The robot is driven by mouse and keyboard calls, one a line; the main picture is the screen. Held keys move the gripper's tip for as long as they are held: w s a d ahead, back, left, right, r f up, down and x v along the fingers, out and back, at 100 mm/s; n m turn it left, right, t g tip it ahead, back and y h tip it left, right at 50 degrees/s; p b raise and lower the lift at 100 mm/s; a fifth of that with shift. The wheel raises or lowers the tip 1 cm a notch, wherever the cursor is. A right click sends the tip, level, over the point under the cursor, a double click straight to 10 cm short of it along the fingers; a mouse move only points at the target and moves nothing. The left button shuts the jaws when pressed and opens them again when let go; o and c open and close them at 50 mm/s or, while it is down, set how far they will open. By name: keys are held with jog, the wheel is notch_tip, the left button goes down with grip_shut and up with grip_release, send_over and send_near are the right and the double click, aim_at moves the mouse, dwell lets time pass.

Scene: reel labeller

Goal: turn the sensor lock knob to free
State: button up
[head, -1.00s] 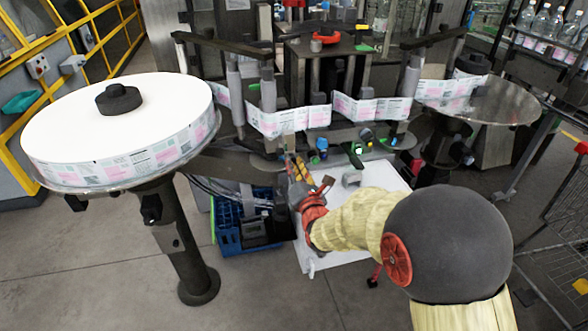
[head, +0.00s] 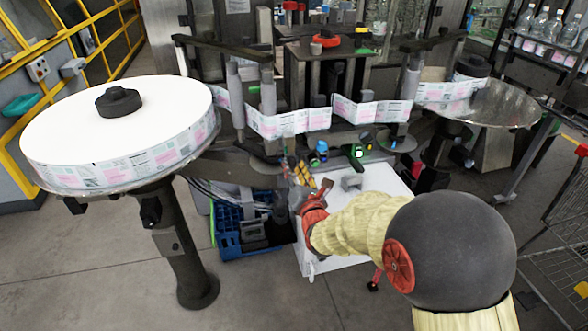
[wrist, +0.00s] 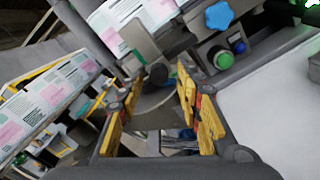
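My gripper (wrist: 160,88) is open, with its yellow finger pads apart and nothing seen between them in contact. In the head view my gripper (head: 303,172) is in front of the machine, below the label web. A small dark round knob (wrist: 157,73) shows beyond the fingertips, roughly between them. A blue lobed knob (wrist: 220,15) stands up and to the right of the fingers, clear of them. I cannot tell for sure which is the sensor lock knob, nor its setting. In the head view a blue part (head: 321,147) shows just past the gripper.
A green button (wrist: 223,60) and a blue button (wrist: 238,46) sit on a dark box right of the fingers. The label web (head: 290,122) runs behind the gripper. A large label reel (head: 60,120) stands left. A white surface (head: 375,180) lies below the gripper.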

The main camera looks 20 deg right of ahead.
jog(key=shift+s+r, duration=0.1)
jog(key=s, duration=1.1)
jog(key=shift+s, duration=0.4)
jog(key=s+r+m+g, duration=0.2)
jog(key=s+m+g, duration=0.4)
jog(key=s+m, duration=0.7)
jog(key=s+r+m+g, duration=0.2)
jog(key=s+m+g, duration=0.4)
jog(key=s+m, duration=0.8)
jog(key=shift+m, duration=1.2)
